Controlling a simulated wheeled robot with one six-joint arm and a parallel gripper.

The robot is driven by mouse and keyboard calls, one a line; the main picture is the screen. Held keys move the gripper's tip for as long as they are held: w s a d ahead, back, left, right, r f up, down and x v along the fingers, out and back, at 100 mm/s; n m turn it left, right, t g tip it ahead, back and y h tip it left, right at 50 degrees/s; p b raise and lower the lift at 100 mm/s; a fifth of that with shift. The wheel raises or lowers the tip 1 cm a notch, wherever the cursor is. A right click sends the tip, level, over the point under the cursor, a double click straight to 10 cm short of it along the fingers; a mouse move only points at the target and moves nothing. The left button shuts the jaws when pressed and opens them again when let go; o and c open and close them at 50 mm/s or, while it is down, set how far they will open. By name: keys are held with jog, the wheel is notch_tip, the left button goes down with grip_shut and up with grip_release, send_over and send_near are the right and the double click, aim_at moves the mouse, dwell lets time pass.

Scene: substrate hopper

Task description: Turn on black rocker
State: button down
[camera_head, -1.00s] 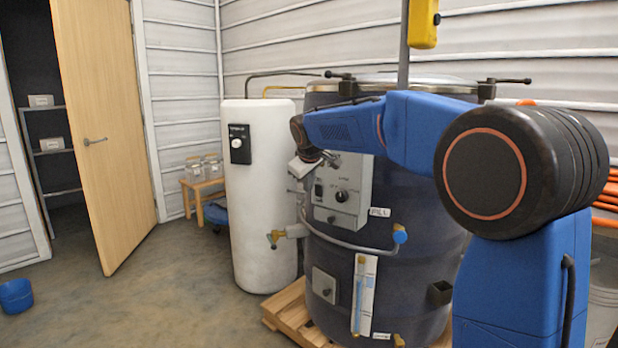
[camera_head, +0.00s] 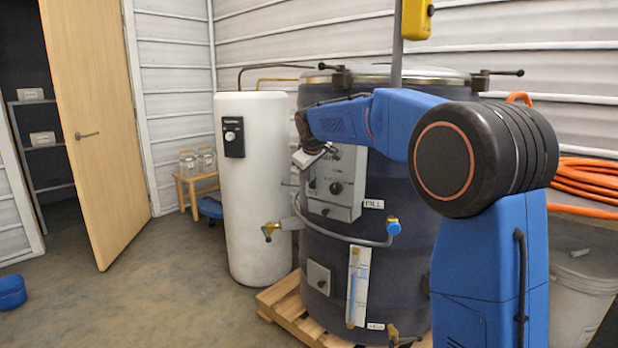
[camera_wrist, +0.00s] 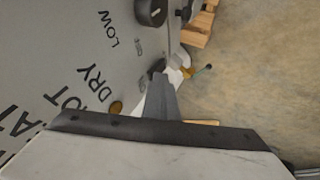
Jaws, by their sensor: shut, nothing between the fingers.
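The grey control box (camera_head: 345,178) is on the front of the dark drum, with a round black knob (camera_head: 336,188) on it. The black rocker (camera_head: 312,184) appears small at the box's left side, just below my gripper; I cannot tell its position. My gripper (camera_head: 309,160) is at the box's upper left, and a gap to the panel cannot be judged. In the wrist view my gripper (camera_wrist: 162,97) has its fingers together in front of the grey lettered panel (camera_wrist: 60,60). A black knob (camera_wrist: 151,12) shows at the top there; I cannot make out the rocker in that view.
A white cylindrical tank (camera_head: 255,195) stands close left of the drum (camera_head: 400,200). A curved grey pipe (camera_head: 345,240) crosses the drum below the box. A wooden pallet (camera_head: 283,297) is under the drum.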

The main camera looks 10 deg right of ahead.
jog(key=shift+r, duration=0.15)
jog(key=shift+r, duration=0.65)
jog(key=a+v, duration=0.1)
jog(key=v, duration=1.1)
dwell(0.3)
jog(key=shift+a+f, duration=0.1)
